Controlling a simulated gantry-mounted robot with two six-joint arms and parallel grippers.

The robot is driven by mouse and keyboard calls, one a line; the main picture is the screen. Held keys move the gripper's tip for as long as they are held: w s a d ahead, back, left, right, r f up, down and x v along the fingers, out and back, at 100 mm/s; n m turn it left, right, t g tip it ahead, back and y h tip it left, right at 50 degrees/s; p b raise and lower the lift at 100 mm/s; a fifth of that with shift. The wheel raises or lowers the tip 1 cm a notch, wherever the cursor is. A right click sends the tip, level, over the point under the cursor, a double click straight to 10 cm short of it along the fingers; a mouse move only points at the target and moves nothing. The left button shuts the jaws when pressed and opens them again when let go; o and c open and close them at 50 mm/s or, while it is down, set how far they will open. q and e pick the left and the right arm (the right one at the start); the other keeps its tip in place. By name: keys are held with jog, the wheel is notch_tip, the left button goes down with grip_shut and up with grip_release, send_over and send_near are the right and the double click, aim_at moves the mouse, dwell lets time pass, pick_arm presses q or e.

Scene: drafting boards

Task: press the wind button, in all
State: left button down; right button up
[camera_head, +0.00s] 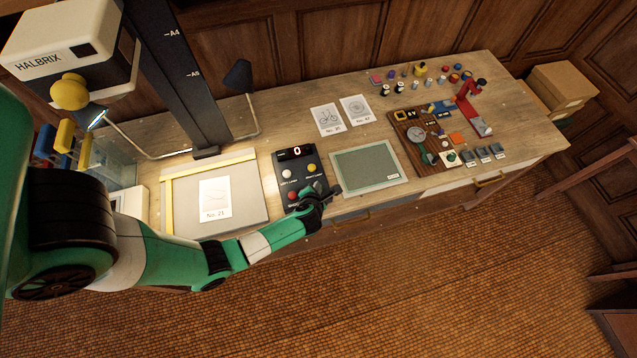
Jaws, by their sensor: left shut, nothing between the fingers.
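A dark control box (299,176) stands on the bench, with a small display (296,152) reading a red 0. On its face are a white button (284,172), a yellow button (312,168) and a red button (292,195). The labels are too small to read, so I cannot tell which is the wind button. My left gripper (333,191) is shut and empty at the box's front right corner. It hides that corner and whatever is there. I cannot tell whether it touches the box. My right gripper is out of view.
A board with a sheet marked No. 21 (214,198) lies left of the box. A green mat (366,167) lies right of it. Two picture cards (327,118) lie behind. A wooden tray (405,133) and small parts fill the right end.

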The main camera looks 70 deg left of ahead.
pick_arm(q)
jog(key=shift+f, duration=0.4)
jog(key=shift+r, duration=0.15)
dwell(0.4)
jog(key=shift+r+p, duration=0.8)
jog(key=shift+p, duration=0.15)
jog(key=shift+r, duration=0.1)
notch_tip(320, 180, up, 5)
jog(key=p, duration=0.6)
dwell(0.3)
